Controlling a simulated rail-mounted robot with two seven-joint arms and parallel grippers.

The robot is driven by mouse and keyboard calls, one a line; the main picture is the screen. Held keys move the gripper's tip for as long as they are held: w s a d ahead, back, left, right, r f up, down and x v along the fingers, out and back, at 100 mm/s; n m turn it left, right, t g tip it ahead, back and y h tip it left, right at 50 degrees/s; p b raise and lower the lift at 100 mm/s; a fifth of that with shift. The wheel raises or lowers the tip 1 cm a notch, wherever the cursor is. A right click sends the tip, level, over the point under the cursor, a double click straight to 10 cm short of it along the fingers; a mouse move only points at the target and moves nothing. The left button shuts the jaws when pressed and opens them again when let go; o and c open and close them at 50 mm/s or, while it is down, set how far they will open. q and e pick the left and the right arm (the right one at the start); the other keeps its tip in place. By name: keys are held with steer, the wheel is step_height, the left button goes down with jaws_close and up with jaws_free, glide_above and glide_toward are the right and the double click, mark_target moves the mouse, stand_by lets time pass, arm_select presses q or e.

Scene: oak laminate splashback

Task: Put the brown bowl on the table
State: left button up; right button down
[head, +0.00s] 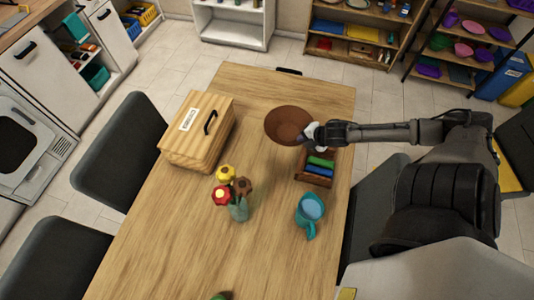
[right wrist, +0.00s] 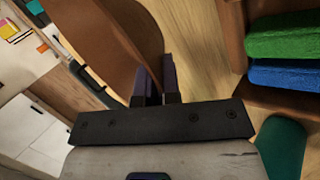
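The brown bowl (head: 287,124) is over the far right part of the wooden table (head: 180,240), its inside facing the head camera. My right gripper (head: 311,133) is at the bowl's right rim. In the right wrist view, the fingers (right wrist: 157,88) pinch the edge of the bowl (right wrist: 105,40), one on each side of its wall. I cannot tell for certain whether the bowl's bottom touches the table. My left gripper is not in view.
Next to the bowl is a small wooden box (head: 314,180) with green and blue cloths. A wooden bread box (head: 190,145) is on the left. Chairs flank the table; its near left part is clear.

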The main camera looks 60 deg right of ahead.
steer(key=w+a+f, duration=0.1)
steer(key=w, duration=0.1)
steer(key=w+a+f+b, duration=0.1)
steer(key=w+a+f, duration=0.1)
steer(key=w, duration=0.1)
steer(key=w+a+f+b, duration=0.1)
steer(key=w+f, duration=0.1)
steer(key=w, duration=0.1)
steer(key=shift+w+a+f, duration=0.1)
steer(key=shift+a+f, duration=0.05)
steer(key=shift+f, duration=0.05)
steer(key=shift+w+a+f, duration=0.35)
steer(key=shift+w+f, duration=0.05)
steer(key=shift+w, duration=0.05)
steer(key=shift+f+b, duration=0.65)
steer(key=shift+f, duration=1.3)
steer(key=shift+f, duration=0.15)
steer(key=c, duration=1.4)
jaws_free()
steer(key=shift+o, duration=0.3)
